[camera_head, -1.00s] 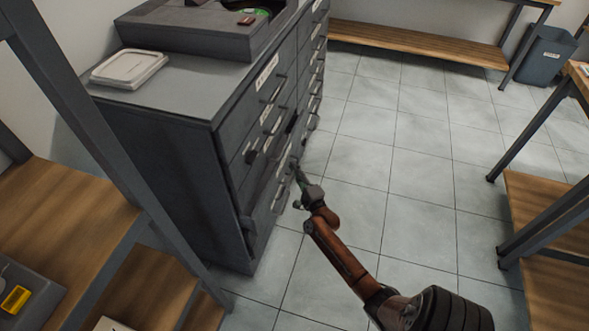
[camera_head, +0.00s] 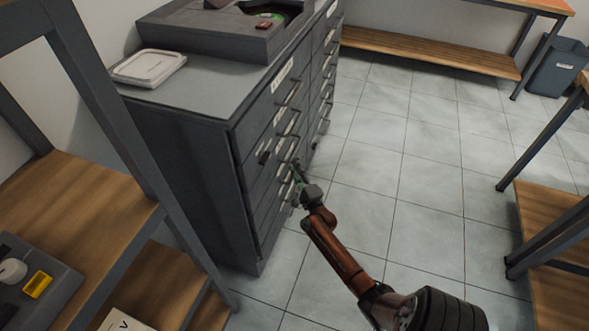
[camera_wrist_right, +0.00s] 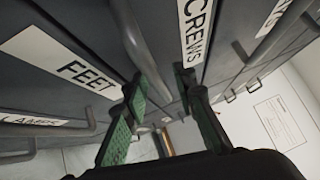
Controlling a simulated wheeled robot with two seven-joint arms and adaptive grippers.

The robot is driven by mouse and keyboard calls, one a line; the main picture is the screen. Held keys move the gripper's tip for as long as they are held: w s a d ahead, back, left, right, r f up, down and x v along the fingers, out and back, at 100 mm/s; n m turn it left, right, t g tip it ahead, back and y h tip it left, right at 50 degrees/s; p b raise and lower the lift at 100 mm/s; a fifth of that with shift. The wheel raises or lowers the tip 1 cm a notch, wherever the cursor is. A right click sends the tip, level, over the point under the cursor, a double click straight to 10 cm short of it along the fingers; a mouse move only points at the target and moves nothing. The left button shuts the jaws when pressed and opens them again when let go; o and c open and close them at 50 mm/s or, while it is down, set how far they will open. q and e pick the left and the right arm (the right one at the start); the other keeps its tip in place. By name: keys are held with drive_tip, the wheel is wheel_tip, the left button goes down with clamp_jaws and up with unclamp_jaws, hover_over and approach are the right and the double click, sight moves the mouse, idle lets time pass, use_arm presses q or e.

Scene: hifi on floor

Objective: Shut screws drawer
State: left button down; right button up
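The screws drawer (camera_wrist_right: 196,38) shows in the right wrist view by its label, partly cut off at the top edge. Its front looks close to level with its neighbours, but I cannot tell surely whether it stands out. A bar handle (camera_wrist_right: 140,45) runs between this label and the feet drawer (camera_wrist_right: 75,72). My right gripper (camera_wrist_right: 160,85) is open, its green-padded fingers apart, with the lower end of that handle by the left fingertip. In the head view my right gripper (camera_head: 298,172) is at the drawer fronts of the grey cabinet (camera_head: 185,150). Contact is unclear. My left gripper is out of view.
Wooden shelving (camera_head: 80,200) stands close at the left. A bench (camera_head: 440,55) and a bin (camera_head: 557,65) are at the back. Tiled floor (camera_head: 400,150) is clear between.

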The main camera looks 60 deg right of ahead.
drive_tip(key=v, duration=1.2)
drive_tip(key=shift+f, duration=0.15)
